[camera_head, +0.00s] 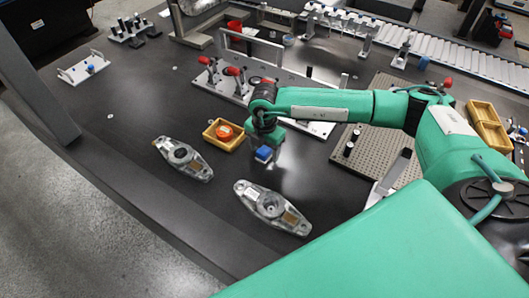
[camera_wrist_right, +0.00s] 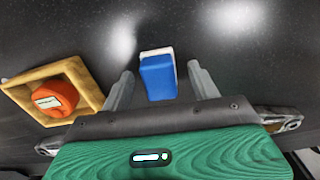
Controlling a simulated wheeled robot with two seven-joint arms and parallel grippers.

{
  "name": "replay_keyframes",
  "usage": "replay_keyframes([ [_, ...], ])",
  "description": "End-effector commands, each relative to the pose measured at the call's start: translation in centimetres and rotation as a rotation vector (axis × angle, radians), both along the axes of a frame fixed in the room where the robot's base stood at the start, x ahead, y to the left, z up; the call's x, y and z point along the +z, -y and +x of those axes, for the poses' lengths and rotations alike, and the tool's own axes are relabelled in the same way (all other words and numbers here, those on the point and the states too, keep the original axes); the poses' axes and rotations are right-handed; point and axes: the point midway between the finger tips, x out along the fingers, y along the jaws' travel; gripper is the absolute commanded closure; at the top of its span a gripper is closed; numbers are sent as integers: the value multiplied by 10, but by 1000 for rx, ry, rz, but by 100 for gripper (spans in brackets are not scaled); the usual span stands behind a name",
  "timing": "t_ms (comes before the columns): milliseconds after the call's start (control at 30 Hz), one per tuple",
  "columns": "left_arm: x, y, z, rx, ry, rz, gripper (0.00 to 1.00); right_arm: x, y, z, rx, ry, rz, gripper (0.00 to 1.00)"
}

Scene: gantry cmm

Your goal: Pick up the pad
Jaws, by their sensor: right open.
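The pad (camera_head: 263,153) is a small blue block with a pale layer along one side, on the dark table just in front of my right gripper (camera_head: 265,146). In the right wrist view the pad (camera_wrist_right: 158,76) shows between the two grey fingers of my open right gripper (camera_wrist_right: 160,70), with a gap on each side. I cannot tell how far the fingertips are above the table. My left gripper is not in view.
A yellow tray (camera_head: 211,138) holding an orange-red round item (camera_head: 225,132) sits close left of the gripper. Two metal castings (camera_head: 183,158) (camera_head: 272,208) lie left and in front. A fixture plate with red-handled clamps (camera_head: 232,88) stands behind, and a perforated plate (camera_head: 385,150) lies right.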

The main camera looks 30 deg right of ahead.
Motion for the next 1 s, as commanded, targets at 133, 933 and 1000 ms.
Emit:
replay_keyframes([
  [133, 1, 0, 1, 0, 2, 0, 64, 0, 0, 0, 0, 0, 0, 50],
  [933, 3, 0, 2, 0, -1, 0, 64, 35, -1, 1, 2, 3, 1, 87],
  [1000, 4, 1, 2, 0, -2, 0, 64, 51, 0, 1, 2, 5, 1, 87],
])
